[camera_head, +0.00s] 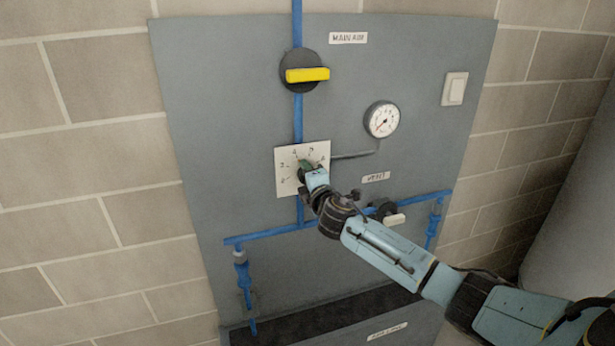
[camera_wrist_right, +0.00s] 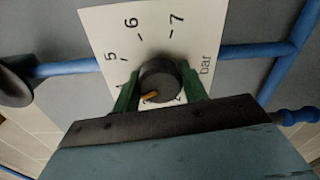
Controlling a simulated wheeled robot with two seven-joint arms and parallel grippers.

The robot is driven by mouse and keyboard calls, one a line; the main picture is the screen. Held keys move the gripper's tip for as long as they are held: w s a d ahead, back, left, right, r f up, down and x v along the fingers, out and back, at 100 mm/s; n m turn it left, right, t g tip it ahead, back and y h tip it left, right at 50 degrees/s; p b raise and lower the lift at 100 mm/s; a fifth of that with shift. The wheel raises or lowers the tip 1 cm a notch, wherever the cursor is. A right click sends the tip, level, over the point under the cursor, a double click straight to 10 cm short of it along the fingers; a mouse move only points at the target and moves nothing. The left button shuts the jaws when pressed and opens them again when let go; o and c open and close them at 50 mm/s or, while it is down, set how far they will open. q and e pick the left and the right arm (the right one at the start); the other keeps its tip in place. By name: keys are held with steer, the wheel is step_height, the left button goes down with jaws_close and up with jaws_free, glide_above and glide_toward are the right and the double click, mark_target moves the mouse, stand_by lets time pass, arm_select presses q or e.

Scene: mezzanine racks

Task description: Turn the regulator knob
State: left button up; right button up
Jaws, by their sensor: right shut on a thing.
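The regulator knob (camera_wrist_right: 160,82) is dark and round with an orange pointer mark, on a white dial plate (camera_wrist_right: 108,30) with printed numbers and "bar". In the head view the dial plate (camera_head: 286,168) is mid-panel, and my gripper hides most of the knob. My right gripper (camera_head: 307,170) is at the knob. In the wrist view the green fingers of my right gripper (camera_wrist_right: 160,88) stand on either side of the knob, shut on it. The orange mark points toward the lower left of that picture. My left gripper is in neither view.
Blue pipes (camera_head: 298,118) run over the grey panel (camera_head: 220,90). A yellow-handled valve (camera_head: 307,75) is above the dial, a round gauge (camera_head: 382,120) at upper right, and a white switch (camera_head: 454,89) further right. A white-handled valve (camera_head: 394,219) is close beside my right arm.

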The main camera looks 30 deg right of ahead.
stand_by(0.4)
steer(key=o, duration=1)
steer(key=shift+c, duration=0.2)
steer(key=shift+s, duration=0.1)
steer(key=b+v, duration=0.2)
steer(key=v, duration=1.1)
steer(key=shift+s, duration=0.1)
